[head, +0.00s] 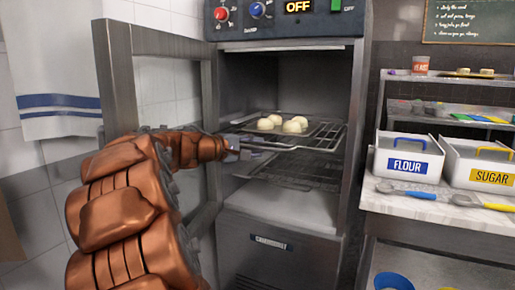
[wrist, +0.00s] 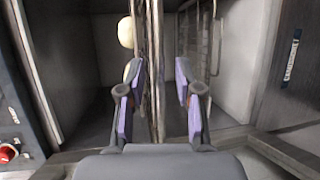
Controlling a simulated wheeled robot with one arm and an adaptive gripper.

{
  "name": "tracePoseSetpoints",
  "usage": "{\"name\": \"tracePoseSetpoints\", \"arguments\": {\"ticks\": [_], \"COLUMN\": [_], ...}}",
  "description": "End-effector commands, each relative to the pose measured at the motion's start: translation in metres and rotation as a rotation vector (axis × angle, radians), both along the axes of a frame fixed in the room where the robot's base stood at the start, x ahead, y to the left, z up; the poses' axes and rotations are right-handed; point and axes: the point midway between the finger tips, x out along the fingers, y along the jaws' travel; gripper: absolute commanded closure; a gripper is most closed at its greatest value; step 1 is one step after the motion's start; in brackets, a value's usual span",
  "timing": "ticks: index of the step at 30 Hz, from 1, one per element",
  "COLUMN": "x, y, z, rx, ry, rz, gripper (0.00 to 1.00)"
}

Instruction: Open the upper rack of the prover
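The prover (head: 292,215) stands with its glass door (head: 110,75) swung open to the left. The upper rack (head: 322,136) is a wire shelf carrying several pale dough balls (head: 268,124). My gripper (head: 236,149) is at the left part of the rack's front, with my copper arm hiding part of the opening. In the wrist view, the two fingers of my gripper (wrist: 160,98) are apart. The upper rack's edge (wrist: 155,60) runs between them, nearer the left finger. I cannot tell whether a finger touches it.
A lower rack (head: 305,168) sits beneath the upper one. The control panel (head: 285,12) above reads OFF. To the right, a counter (head: 410,205) holds the flour bin (head: 408,155) and sugar bin (head: 480,160). A towel (head: 55,60) hangs at the left.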

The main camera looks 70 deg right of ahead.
Motion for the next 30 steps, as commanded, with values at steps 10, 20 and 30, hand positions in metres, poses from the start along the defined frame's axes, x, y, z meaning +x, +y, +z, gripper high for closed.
{"name": "tracePoseSetpoints", "arguments": {"ticks": [10,20,30], "x": [0.025,0.03,0.03], "y": [0.043,0.053,0.053], "z": [0.01,0.011,0.011], "rx": [-0.003,0.0,0.0], "ry": [-0.001,-0.001,-0.001], "rz": [0.001,0.0,-0.001], "gripper": [0.66,0.66,0.66]}}
